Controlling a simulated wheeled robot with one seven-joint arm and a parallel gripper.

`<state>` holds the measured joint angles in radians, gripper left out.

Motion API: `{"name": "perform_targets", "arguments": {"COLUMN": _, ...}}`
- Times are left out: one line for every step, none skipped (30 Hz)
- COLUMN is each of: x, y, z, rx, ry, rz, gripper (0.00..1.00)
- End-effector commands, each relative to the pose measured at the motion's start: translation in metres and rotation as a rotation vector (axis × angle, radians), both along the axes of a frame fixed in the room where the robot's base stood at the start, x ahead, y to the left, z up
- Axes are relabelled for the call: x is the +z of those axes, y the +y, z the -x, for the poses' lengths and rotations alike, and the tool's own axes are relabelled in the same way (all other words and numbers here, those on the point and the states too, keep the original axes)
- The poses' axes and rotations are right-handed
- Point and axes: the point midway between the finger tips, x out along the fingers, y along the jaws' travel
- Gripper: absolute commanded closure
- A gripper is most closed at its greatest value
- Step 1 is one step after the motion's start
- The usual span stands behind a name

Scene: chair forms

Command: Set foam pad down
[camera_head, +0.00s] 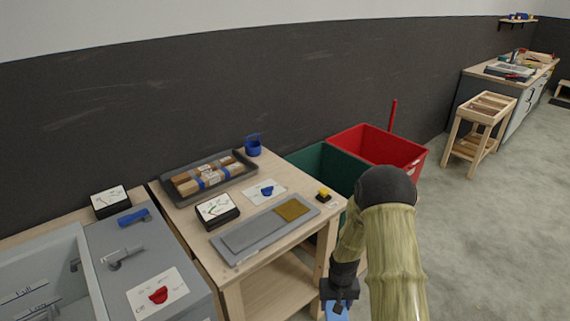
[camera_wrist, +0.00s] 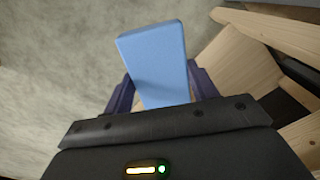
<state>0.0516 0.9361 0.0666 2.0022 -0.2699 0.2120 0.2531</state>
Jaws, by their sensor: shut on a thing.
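The foam pad (camera_wrist: 155,62) is a light blue block, seen in the wrist view between the two dark fingers of my gripper (camera_wrist: 160,88). My gripper is shut on it, and the pad stands out past the fingertips. In the head view, a small part of the blue pad (camera_head: 337,311) shows at the bottom edge, below my gripper (camera_head: 339,294). It is beside the right front leg of the wooden table (camera_head: 275,268). The rest of the pad is cut off there. I cannot tell whether the pad touches anything below.
A grey tray (camera_head: 250,236) with a brown patch lies on the wooden table. A dark tray (camera_head: 174,196) with wooden blocks stands behind it. Red (camera_head: 365,143) and green (camera_head: 318,163) bins stand by the wall. Grey floor (camera_head: 480,230) is open at the right.

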Motion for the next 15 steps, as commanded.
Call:
{"name": "perform_targets", "arguments": {"x": 0.016, "y": 0.0, "z": 0.001, "rx": 0.0, "ry": 0.002, "rz": 0.0, "gripper": 0.71}}
{"name": "perform_targets", "arguments": {"x": 0.019, "y": 0.0, "z": 0.002, "rx": 0.001, "ry": 0.002, "rz": -0.001, "gripper": 0.71}}
{"name": "perform_targets", "arguments": {"x": 0.023, "y": 0.0, "z": 0.002, "rx": 0.001, "ry": 0.003, "rz": -0.001, "gripper": 0.71}}
{"name": "perform_targets", "arguments": {"x": 0.025, "y": 0.0, "z": 0.003, "rx": 0.001, "ry": 0.002, "rz": -0.001, "gripper": 0.71}}
{"name": "perform_targets", "arguments": {"x": 0.026, "y": 0.0, "z": 0.003, "rx": 0.002, "ry": 0.002, "rz": -0.002, "gripper": 0.71}}
{"name": "perform_targets", "arguments": {"x": 0.028, "y": 0.0, "z": 0.003, "rx": 0.002, "ry": 0.002, "rz": -0.002, "gripper": 0.71}}
{"name": "perform_targets", "arguments": {"x": 0.029, "y": 0.001, "z": 0.003, "rx": 0.002, "ry": 0.002, "rz": -0.002, "gripper": 0.71}}
{"name": "perform_targets", "arguments": {"x": 0.029, "y": 0.001, "z": 0.003, "rx": 0.002, "ry": 0.001, "rz": -0.003, "gripper": 0.71}}
{"name": "perform_targets", "arguments": {"x": 0.029, "y": 0.001, "z": 0.003, "rx": 0.002, "ry": 0.001, "rz": -0.003, "gripper": 0.71}}
{"name": "perform_targets", "arguments": {"x": 0.029, "y": 0.001, "z": 0.003, "rx": 0.002, "ry": 0.001, "rz": -0.003, "gripper": 0.71}}
{"name": "perform_targets", "arguments": {"x": 0.028, "y": 0.001, "z": 0.003, "rx": 0.002, "ry": 0.001, "rz": -0.003, "gripper": 0.71}}
{"name": "perform_targets", "arguments": {"x": 0.028, "y": 0.001, "z": 0.003, "rx": 0.002, "ry": 0.001, "rz": -0.003, "gripper": 0.71}}
{"name": "perform_targets", "arguments": {"x": 0.027, "y": 0.001, "z": 0.003, "rx": 0.002, "ry": 0.001, "rz": -0.003, "gripper": 0.71}}
{"name": "perform_targets", "arguments": {"x": 0.027, "y": 0.001, "z": 0.003, "rx": 0.002, "ry": 0.001, "rz": -0.003, "gripper": 0.71}}
{"name": "perform_targets", "arguments": {"x": 0.027, "y": 0.001, "z": 0.003, "rx": 0.001, "ry": 0.001, "rz": -0.003, "gripper": 0.71}}
